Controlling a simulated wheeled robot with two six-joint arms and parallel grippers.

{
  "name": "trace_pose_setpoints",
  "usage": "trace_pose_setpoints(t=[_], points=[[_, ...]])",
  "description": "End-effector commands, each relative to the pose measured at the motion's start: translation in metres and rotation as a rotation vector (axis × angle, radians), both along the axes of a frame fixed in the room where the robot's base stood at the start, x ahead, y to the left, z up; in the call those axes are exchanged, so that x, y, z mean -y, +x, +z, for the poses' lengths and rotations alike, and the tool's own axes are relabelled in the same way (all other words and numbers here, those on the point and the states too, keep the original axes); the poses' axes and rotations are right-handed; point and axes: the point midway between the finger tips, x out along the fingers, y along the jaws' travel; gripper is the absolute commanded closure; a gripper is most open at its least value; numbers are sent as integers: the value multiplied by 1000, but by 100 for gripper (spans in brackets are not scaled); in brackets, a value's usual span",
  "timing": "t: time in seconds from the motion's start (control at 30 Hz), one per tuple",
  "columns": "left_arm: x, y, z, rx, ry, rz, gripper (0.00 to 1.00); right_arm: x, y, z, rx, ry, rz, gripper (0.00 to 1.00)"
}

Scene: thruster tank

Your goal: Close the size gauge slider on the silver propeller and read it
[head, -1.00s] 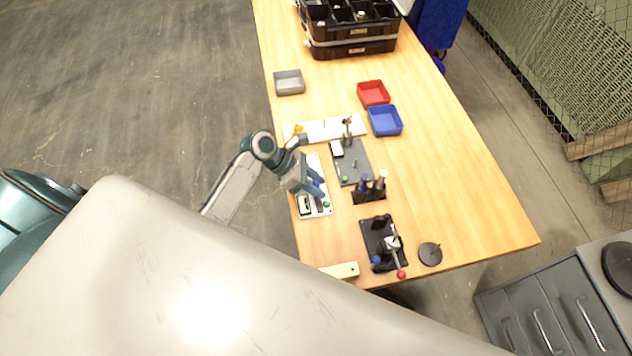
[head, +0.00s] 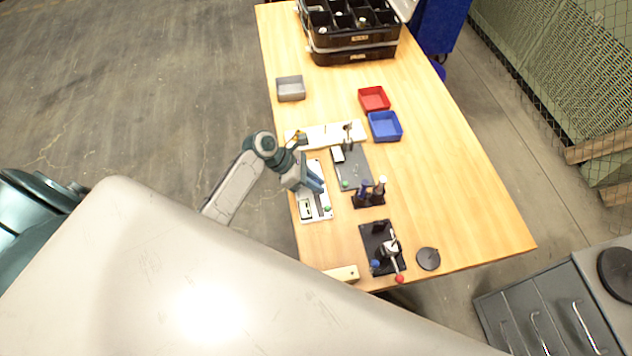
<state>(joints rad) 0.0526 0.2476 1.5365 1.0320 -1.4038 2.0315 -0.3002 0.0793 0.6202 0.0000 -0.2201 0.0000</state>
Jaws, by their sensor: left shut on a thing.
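The size gauge looks to be the white plate (head: 323,207) at the table's left edge, with a small dark-framed display (head: 306,209) at its near end and a green knob beside it. My left gripper (head: 315,185) is over the middle of this plate, shut on what seems to be the slider. The fingers hide the slider and the grip itself. I cannot make out the silver propeller at the gauge; the gripper covers that part. The reading on the display is too small to tell. My right gripper is not in view.
A dark holder (head: 369,199) with upright tools and a black fixture (head: 382,249) stand to the right. The table's right side is clear.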

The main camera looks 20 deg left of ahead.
Motion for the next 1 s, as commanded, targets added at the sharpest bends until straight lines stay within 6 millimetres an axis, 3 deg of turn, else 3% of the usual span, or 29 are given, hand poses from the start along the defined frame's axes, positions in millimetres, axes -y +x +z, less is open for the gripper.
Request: trace_pose_setpoints(t=[0.03,0.07,0.17,0.57,1.0], points=[[0,0,0,1,0,-1,100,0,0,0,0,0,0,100],[0,0,0,1,0,-1,81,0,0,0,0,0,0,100],[0,0,0,1,0,-1,64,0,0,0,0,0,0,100],[-8,-2,6,0,2,0,64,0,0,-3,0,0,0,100],[-62,-17,59,1,4,-2,64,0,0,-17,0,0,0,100]])
